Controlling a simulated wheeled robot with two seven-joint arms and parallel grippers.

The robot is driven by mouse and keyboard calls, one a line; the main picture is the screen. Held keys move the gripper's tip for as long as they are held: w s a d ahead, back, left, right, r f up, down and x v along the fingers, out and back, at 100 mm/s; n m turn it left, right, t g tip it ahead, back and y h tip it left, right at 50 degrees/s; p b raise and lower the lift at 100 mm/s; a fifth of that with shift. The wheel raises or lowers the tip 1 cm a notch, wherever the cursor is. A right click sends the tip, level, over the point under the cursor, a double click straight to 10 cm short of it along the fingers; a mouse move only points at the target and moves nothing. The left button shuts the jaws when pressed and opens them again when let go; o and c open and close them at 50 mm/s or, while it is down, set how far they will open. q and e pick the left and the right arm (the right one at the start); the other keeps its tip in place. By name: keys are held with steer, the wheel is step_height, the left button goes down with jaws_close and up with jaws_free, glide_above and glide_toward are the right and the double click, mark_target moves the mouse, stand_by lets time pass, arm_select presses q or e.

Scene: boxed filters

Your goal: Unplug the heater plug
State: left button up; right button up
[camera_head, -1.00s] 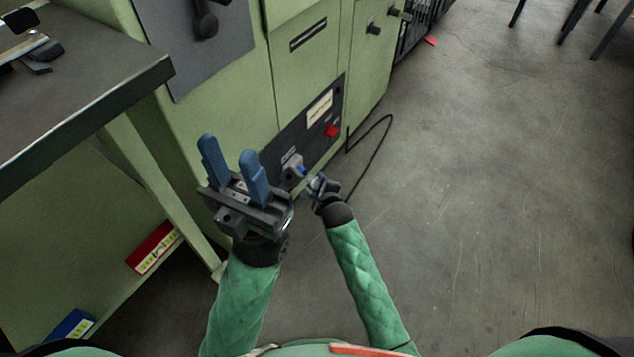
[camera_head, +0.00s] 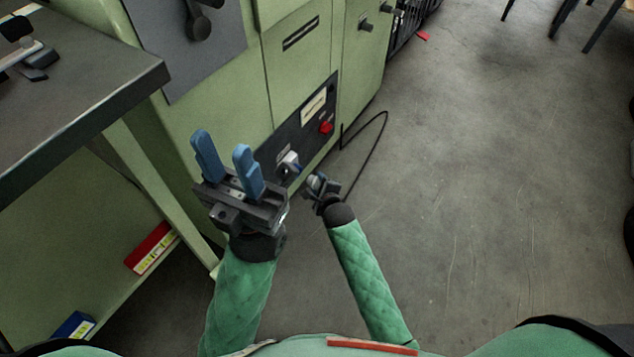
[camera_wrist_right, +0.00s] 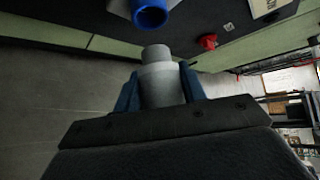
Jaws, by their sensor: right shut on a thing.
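The grey heater plug (camera_wrist_right: 160,82) is between the blue fingers of my right gripper (camera_wrist_right: 158,88) in the right wrist view. Its round front end points at the blue-rimmed socket (camera_wrist_right: 150,14), with a visible gap between them. In the head view the socket (camera_head: 288,163) sits on the dark panel of the green cabinet. My right gripper (camera_head: 317,185) is just to the right of and below it, apart from the panel. My left gripper (camera_head: 221,152) is left of the socket, its two blue fingers spread and empty.
The dark control panel (camera_head: 301,122) carries a red knob (camera_head: 326,128) and a pale label. A black cable (camera_head: 372,150) loops over the floor beside the cabinet. A dark-topped workbench (camera_head: 85,95) stands at left. The floor (camera_head: 480,200) at right is clear.

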steer(key=s+d+p, duration=0.4)
steer(key=d, duration=0.2)
steer(key=shift+s+d, duration=0.3)
steer(key=shift+s, duration=0.1)
stand_by(0.4)
